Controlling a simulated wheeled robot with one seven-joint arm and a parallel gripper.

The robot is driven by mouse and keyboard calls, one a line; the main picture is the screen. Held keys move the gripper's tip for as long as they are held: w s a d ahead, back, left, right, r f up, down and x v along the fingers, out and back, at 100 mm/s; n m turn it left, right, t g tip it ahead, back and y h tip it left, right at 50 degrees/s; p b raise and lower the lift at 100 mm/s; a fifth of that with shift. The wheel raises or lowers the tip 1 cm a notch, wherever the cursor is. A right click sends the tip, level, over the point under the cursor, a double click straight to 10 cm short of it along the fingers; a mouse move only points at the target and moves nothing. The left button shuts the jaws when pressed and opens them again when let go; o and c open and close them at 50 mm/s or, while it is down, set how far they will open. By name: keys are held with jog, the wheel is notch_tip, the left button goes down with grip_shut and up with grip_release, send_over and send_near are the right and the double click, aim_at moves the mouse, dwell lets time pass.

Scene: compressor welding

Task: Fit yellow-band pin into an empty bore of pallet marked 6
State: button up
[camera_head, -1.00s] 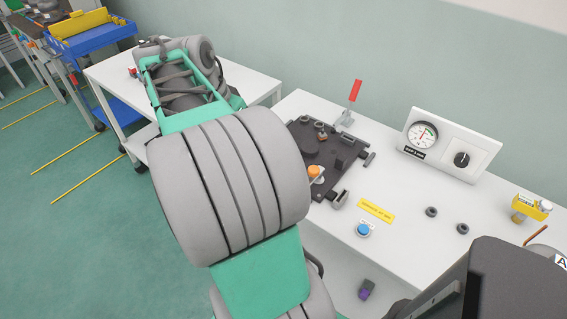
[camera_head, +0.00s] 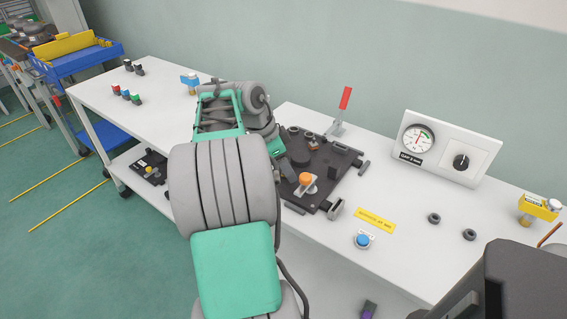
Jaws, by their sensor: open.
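I cannot make out a yellow-band pin. No marking 6 is readable. A dark pallet-like plate (camera_head: 152,178) with a small yellow part on it lies on the lower shelf at left, partly hidden by my arm. My gripper (camera_head: 286,172) is at the end of my arm, over the left side of the black fixture plate (camera_head: 325,202). It is open, but dark against the plate, and its fingertips are hard to separate. I see nothing held in it.
A gauge panel (camera_head: 447,142), a blue button (camera_head: 363,241) and two dark rings stand right. Small coloured pieces (camera_head: 126,95) stand on the left table.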

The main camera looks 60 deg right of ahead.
grip_shut()
dwell(1.0)
dwell(1.0)
grip_release()
jog(key=p+v, duration=0.2)
jog(key=v, duration=0.6)
jog(key=shift+d, duration=0.1)
